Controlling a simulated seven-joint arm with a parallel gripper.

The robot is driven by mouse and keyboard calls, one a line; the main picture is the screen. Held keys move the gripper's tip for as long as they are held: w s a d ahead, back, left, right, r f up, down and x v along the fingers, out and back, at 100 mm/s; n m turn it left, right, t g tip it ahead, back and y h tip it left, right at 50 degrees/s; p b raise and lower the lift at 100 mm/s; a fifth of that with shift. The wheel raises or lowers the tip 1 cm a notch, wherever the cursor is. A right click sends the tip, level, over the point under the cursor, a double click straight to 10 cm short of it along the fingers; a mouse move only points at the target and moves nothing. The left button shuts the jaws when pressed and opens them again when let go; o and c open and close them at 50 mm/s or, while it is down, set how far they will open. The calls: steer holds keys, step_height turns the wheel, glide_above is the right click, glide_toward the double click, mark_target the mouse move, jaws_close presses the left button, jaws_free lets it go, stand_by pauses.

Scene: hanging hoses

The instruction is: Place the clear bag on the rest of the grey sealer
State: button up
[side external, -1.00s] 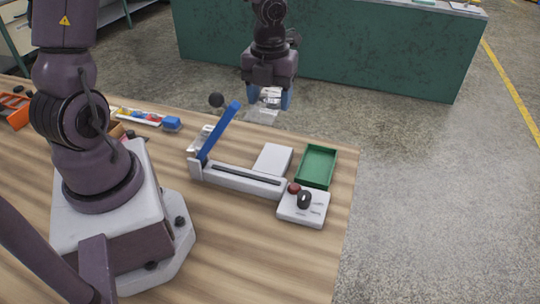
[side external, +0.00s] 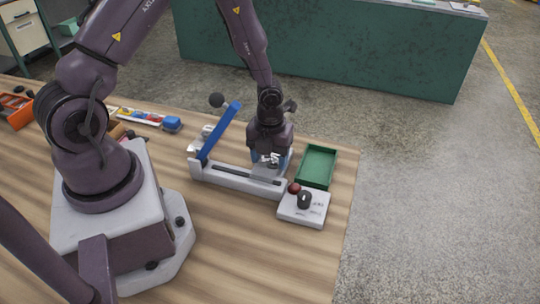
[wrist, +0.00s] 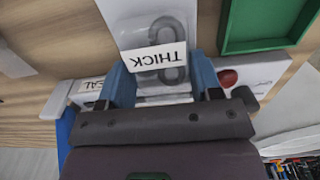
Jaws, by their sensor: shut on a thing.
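The clear bag (wrist: 158,92) has a white THICK label and a dark grey curved part inside. My gripper (side external: 270,161) is shut on it; its blue fingers (wrist: 163,82) stand on both sides of the label in the wrist view. The grey sealer (side external: 225,178) stands on the table with its blue arm (side external: 219,131) raised. My gripper is over the rest side of the sealer, behind its bar. A pale plate, seemingly the rest (wrist: 121,22), lies beneath the bag in the wrist view. I cannot tell whether bag and rest touch.
A green tray (side external: 317,166) stands close to the right of my gripper. A control box (side external: 304,208) with a red button (side external: 294,188) and black knob is at the sealer's right end. Several coloured items (side external: 140,117) lie at the table's back left. Bare wood is in front.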

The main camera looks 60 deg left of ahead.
mark_target(270, 158)
steer(key=o, duration=0.9)
steer(key=shift+f, duration=0.1)
step_height(270, 158, up, 12)
steer(key=shift+r, duration=0.2)
